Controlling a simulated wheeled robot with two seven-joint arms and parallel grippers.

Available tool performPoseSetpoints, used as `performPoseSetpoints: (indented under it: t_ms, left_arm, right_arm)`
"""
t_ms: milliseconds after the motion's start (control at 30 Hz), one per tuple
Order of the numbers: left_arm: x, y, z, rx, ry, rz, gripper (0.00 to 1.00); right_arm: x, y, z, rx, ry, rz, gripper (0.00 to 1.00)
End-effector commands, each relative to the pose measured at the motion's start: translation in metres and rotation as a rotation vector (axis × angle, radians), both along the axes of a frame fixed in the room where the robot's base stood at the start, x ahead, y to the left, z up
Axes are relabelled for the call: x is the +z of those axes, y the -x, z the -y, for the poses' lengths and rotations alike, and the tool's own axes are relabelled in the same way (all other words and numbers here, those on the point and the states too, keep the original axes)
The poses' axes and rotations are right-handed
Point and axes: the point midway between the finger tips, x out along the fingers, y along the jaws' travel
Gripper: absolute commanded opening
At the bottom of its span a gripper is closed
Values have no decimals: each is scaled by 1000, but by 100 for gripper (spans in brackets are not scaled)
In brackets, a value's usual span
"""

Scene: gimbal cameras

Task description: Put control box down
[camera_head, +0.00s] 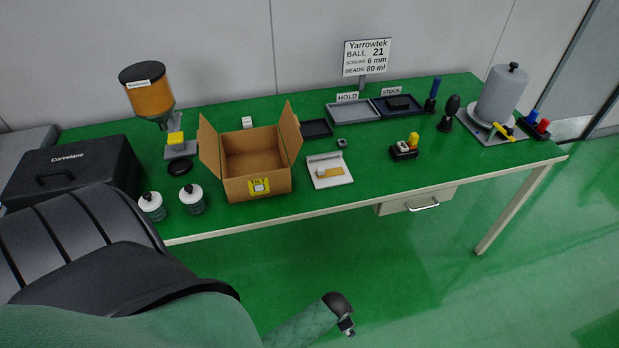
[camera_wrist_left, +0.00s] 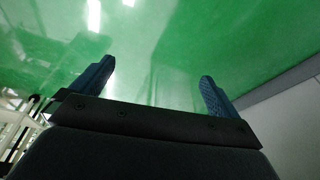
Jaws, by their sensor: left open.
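My left gripper (camera_wrist_left: 157,71) is open in the left wrist view. Its two blue fingers are apart with only green floor between and beyond them. In the head view its fingers do not show. A green and black arm part of mine (camera_head: 340,305) hangs over the floor in front of the table. No thing is plainly marked as the control box. A small black block with a yellow and a pale top part (camera_head: 404,151) stands on the green table (camera_head: 330,215) right of the middle, apart from my arm.
An open cardboard box (camera_head: 257,185) stands left of the middle. A black case (camera_head: 70,170), two bottles (camera_head: 192,199), a hopper (camera_head: 150,95) and trays (camera_head: 352,111) crowd the table. A grey cylinder (camera_head: 501,95) is at the far right. The front edge right of the middle is clear.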

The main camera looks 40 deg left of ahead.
Motion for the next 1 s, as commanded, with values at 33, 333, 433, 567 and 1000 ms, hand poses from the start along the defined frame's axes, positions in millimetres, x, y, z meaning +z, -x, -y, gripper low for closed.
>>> performPoseSetpoints:
  t_ms: [33,333,433,567,1000]
  left_arm:
    - [-23,36,-2,49,4,-37,100]
    - [-89,158,-15,260,7,-140,100]
    - [-94,170,-16,279,8,-148,100]
    - [-95,171,-16,282,7,-149,100]
    - [-95,170,-16,280,7,-149,100]
  right_arm:
    - [0,0,0,0,0,0,36]
    - [0,0,0,0,0,0,36]
    - [0,0,0,0,0,-1,36]
    - [0,0,0,0,0,-1,36]
    - [-1,2,0,0,0,-3,36]
